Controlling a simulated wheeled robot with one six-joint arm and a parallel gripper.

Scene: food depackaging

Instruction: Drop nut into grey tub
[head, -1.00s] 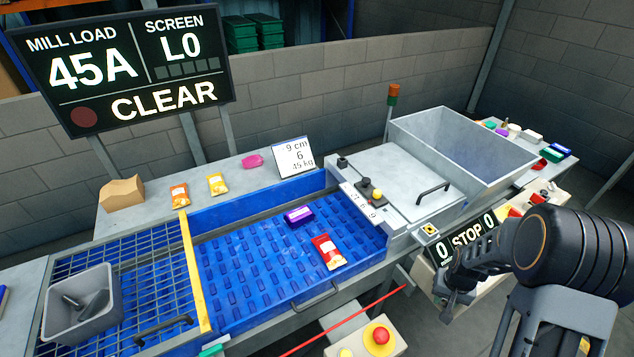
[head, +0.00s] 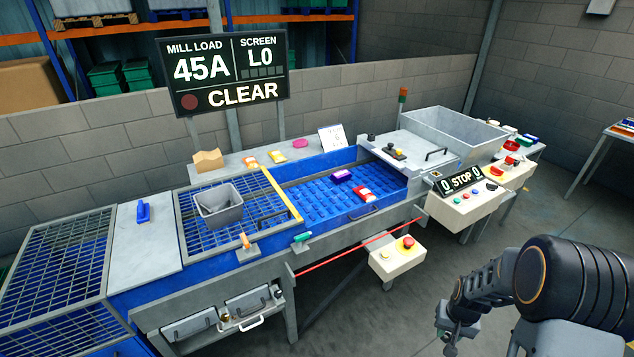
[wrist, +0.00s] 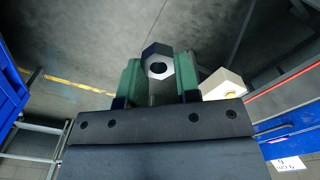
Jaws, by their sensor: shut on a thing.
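The nut (wrist: 157,61) is a metallic grey hex piece with a round hole. In the wrist view it sits between the two green fingers of my gripper (wrist: 159,72), which is shut on it. In the head view my gripper (head: 450,342) hangs low at the bottom right, over the floor and far from the tub; the nut is too small to make out there. The grey tub (head: 222,218) stands open-topped on the blue grid at the left of the line. Its contents are hard to tell from here.
A yellow bar (head: 282,194) divides the grid from the blue belt (head: 310,197), which carries a purple and a red packet. A red cord (head: 345,257) and a button box (head: 397,260) stick out in front. Open floor lies between me and the line.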

